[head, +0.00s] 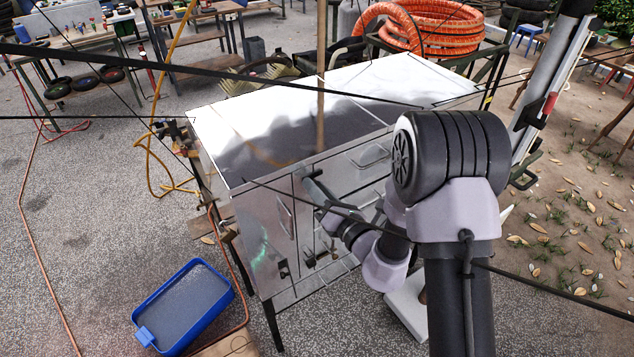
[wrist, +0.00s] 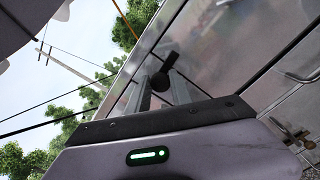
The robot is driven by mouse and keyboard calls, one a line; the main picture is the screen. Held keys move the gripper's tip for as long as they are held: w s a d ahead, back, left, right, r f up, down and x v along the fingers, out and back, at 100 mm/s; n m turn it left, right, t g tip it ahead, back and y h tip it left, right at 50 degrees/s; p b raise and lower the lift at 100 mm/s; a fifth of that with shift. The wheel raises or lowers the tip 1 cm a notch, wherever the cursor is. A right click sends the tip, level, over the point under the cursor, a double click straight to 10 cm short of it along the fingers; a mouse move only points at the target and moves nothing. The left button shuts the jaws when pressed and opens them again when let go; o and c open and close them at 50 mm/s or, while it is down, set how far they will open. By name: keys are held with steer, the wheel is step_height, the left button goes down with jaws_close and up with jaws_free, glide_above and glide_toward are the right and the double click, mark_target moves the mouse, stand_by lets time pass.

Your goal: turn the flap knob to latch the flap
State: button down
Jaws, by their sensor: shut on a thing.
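My gripper (wrist: 163,92) is shut on the black flap knob (wrist: 158,81) in the wrist view. The knob has a round end between the two grey fingers and a short dark arm reaching up from it. Behind it is a shiny metal panel (wrist: 215,50) of the cart; I cannot tell how the flap sits in its frame. In the head view my gripper (head: 318,192) is at the front of the metal cart (head: 300,95), near its top edge, right of a narrow door (head: 265,235). My own arm hides part of the front, and the knob's turn angle is unclear.
Handles and drawers (head: 372,155) line the cart's front. A small latch fitting (wrist: 292,135) shows at the right in the wrist view. A blue tray (head: 183,305) lies on the ground at lower left. An orange hose coil (head: 430,25) is behind. Dark cables cross the view.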

steer(key=shift+m+p, duration=0.35)
steer(key=shift+m, duration=0.25)
steer(key=c, duration=1.1)
jaws_free()
steer(key=shift+c, duration=0.2)
steer(key=p+v, duration=0.5)
steer(key=v, duration=1.2)
steer(key=shift+p, duration=0.4)
